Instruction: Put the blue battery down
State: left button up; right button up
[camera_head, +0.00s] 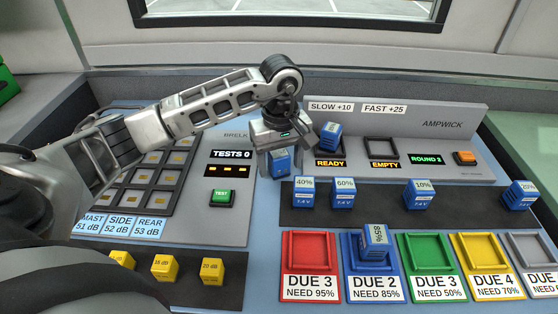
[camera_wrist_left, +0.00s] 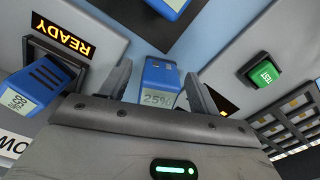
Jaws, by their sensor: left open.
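My left gripper (camera_head: 281,165) is open, pointing down at the console just left of the charger panel. A blue battery (camera_head: 280,161) is between its fingers. In the left wrist view this battery (camera_wrist_left: 160,80) reads 25%, and a gap shows between it and at least the right finger. It appears to stand on the light blue surface, though its base is partly hidden. Another blue battery (camera_head: 331,136) sits tilted in the charger slot above READY. The slot above EMPTY (camera_head: 382,149) holds nothing. My right gripper is not in view.
Blue batteries marked 40% (camera_head: 304,192), 60% (camera_head: 343,193), 10% (camera_head: 419,195) and 20% (camera_head: 520,195) stand on a dark strip. An 85% battery (camera_head: 374,241) is in the blue tray (camera_head: 350,270). Red (camera_head: 310,269), green and yellow trays are empty. A green TEST button (camera_head: 221,197) is left.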

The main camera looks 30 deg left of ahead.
pick_arm(q)
jog(key=shift+f, duration=0.25)
jog(key=c, duration=1.2)
jog(key=shift+c, duration=0.2)
jog(key=shift+r, duration=0.2)
